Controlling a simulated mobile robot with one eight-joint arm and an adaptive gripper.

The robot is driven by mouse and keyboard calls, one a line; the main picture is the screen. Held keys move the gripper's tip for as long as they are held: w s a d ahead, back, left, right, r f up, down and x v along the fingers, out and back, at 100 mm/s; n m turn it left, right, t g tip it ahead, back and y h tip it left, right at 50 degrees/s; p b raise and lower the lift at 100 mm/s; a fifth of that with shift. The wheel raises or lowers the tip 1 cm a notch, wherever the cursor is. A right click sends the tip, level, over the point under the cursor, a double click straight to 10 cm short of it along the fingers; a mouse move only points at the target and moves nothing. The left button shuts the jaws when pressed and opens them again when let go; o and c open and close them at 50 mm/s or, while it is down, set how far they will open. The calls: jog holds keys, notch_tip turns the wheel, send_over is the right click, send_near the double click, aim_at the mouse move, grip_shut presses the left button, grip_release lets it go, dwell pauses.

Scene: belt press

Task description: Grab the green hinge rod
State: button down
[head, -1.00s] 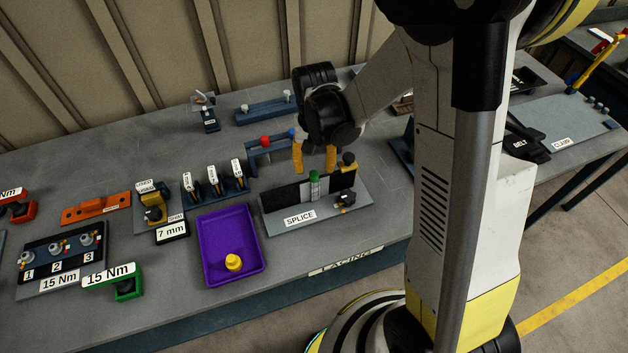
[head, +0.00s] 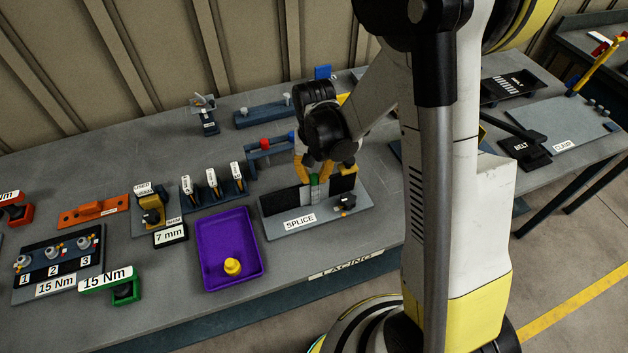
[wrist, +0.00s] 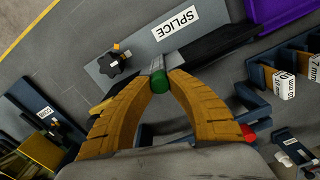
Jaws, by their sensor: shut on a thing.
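The green hinge rod (head: 315,179) stands at the middle of the SPLICE board, and its green round end (wrist: 158,80) shows in the wrist view. My gripper (head: 316,176) has come down over it, and in the wrist view the two orange fingers (wrist: 157,84) close on the green end from both sides. The SPLICE board (head: 328,219) is grey, with black belt pieces on either side of the rod. The rod's lower part sits in the pale lacing between the belt pieces. Whether it is clear of the lacing cannot be told.
A black knob (wrist: 113,63) stands on the SPLICE board near the fingers. A blue rack with a red rod end (head: 264,143) stands behind the board. A purple tray (head: 208,268) with a yellow piece lies to the left. Bare bench shows in front.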

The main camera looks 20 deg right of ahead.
notch_tip(320, 180, up, 18)
jog(key=p, duration=0.4)
